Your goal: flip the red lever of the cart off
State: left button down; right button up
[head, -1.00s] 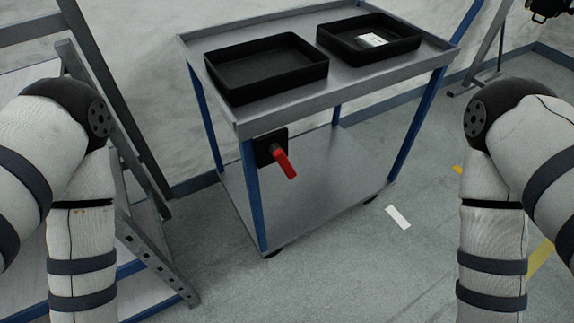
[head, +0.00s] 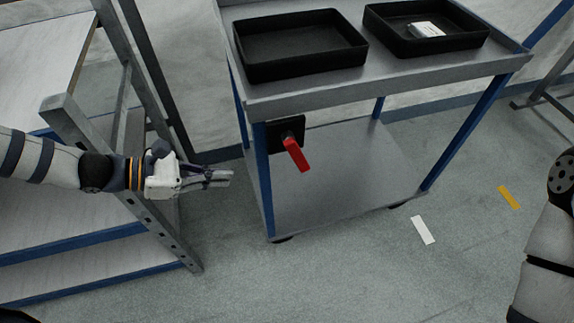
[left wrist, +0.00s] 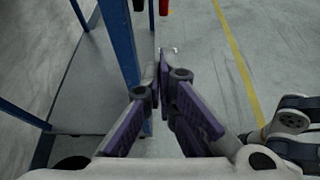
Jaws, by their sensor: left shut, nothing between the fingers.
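The red lever (head: 297,155) sits on a black mount (head: 285,131) at the front left corner of the cart (head: 350,87). It slants down and to the right. My left gripper (head: 228,178) is shut and empty, left of the cart's blue front leg and apart from the lever, a little lower in the picture. In the left wrist view, the gripper's fingertips (left wrist: 160,55) meet beside a blue leg (left wrist: 126,50). A bit of red shows at that view's top edge (left wrist: 164,7), likely the lever. My right gripper is out of view.
Two black trays (head: 300,66) stand on the cart's top, the right one holding a white item (head: 426,30). A grey and blue rack (head: 165,232) stands close at the left, behind my left arm. Floor in front of the cart is clear.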

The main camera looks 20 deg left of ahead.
aim_at(296, 153)
pick_arm(q)
jog(key=d+r+b+x, duration=0.1)
jog(key=r+x, duration=0.1)
jog(key=x, duration=1)
jog(key=shift+w+d+b, duration=0.3)
jog(key=shift+w+b, duration=0.1)
jog(key=shift+w, duration=0.1)
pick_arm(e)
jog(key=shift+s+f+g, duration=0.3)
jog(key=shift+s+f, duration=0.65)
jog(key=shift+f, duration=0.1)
pick_arm(q)
jog(key=shift+d+r, duration=0.1)
jog(key=shift+r, duration=0.05)
